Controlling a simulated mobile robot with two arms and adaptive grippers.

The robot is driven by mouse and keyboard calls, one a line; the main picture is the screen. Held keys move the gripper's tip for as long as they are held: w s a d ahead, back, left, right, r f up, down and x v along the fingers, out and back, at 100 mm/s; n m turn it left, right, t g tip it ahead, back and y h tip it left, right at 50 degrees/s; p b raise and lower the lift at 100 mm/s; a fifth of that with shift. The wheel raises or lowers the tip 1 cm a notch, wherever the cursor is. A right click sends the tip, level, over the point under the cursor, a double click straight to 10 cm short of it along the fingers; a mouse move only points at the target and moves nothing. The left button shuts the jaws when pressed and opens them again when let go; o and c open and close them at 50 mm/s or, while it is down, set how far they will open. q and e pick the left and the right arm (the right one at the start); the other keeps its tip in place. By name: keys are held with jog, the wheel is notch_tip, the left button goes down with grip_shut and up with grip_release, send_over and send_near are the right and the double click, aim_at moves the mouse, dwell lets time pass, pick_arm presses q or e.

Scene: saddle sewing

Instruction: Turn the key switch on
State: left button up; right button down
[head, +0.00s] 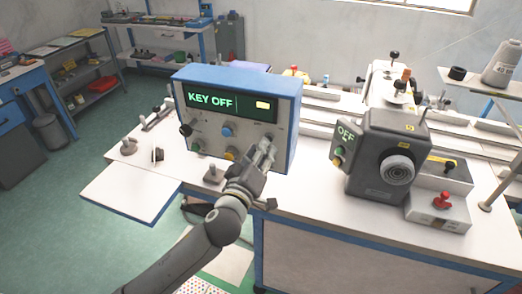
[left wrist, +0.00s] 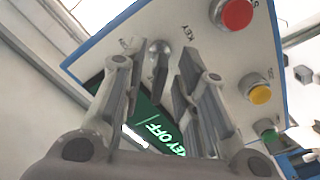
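The blue-and-white control box (head: 290,110) stands on the table, and its dark screen (head: 228,102) reads "KEY OFF" in green. My left gripper (head: 266,148) is in front of the lower right of its panel, fingers toward the panel. In the left wrist view, the silver key switch (left wrist: 160,56) sits beside the "KEY" label. My left gripper (left wrist: 154,76) is open, with one finger on each side of the key and visible gaps between. In the head view the gripper hides the key switch. My right gripper is in neither view.
A red button (left wrist: 236,13), a yellow button (left wrist: 260,94) and a green button (left wrist: 264,126) are on the panel near my left gripper. A grey machine head (head: 378,150) with an "OFF" sign stands to the right. The table's front left is mostly clear.

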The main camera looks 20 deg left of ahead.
pick_arm(q)
grip_shut()
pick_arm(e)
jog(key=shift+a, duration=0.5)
